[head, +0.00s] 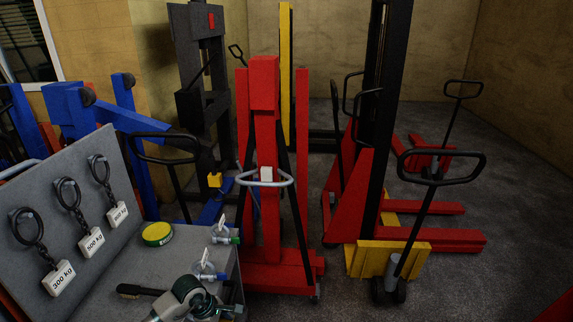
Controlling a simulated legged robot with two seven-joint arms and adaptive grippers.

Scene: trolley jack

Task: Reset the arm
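A red upright lifting machine (264,170) stands in the centre on a red base, with a looped grey handle (264,183) at its front. No arm on it can be made out as raised or lowered. A grey and dark jointed piece (189,298) shows at the bottom, over the front edge of the grey bench.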

